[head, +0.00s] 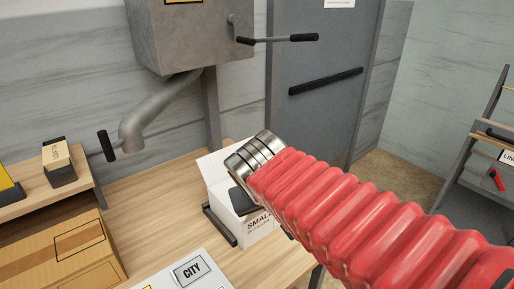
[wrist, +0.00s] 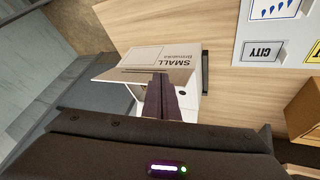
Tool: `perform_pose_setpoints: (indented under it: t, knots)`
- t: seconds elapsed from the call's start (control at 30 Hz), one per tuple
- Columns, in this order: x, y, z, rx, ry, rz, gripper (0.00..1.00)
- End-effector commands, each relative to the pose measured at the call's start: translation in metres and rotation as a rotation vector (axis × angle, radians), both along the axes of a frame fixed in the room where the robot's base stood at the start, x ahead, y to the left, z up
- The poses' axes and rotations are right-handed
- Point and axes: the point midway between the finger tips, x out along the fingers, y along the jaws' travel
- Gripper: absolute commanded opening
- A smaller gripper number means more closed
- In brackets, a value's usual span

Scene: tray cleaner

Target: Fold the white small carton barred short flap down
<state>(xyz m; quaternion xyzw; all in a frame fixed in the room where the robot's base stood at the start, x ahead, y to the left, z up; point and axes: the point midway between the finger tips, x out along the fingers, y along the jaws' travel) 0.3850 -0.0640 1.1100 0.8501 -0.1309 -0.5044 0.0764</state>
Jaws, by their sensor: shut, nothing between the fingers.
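The white small carton (head: 262,228) stands on the wooden table, with its printed front facing me and a white flap (head: 214,166) standing up at its back left. It also shows in the wrist view (wrist: 185,58), with its "SMALL" print upside down. A flap with dark bars (wrist: 122,74) sticks out from its upper edge at an angle. My gripper (wrist: 160,80) is shut and empty, its dark fingers over the carton's opening beside the barred flap. Whether they touch it I cannot tell. In the head view my red-sleeved arm hides the carton's right side and most of the gripper.
A dark bracket (head: 220,226) stands along the carton's left side. A panel with a "CITY" label (head: 188,270) lies in front, and a brown carton (head: 62,258) is at the left. A grey chute (head: 150,108) hangs above the table's back; the table between is clear.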

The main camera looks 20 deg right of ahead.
Motion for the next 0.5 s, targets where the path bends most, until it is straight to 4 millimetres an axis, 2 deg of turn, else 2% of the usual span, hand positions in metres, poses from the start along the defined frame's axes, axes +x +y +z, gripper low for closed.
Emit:
perform_pose_setpoints:
  t: [0.1,0.3,0.5]
  knots:
    - [-0.028,0.016,-0.007,0.075,0.008,0.032,0.0]
    - [-0.069,0.047,-0.019,0.2,0.013,0.107,0.0]
    - [-0.085,0.063,-0.025,0.264,0.008,0.143,0.0]
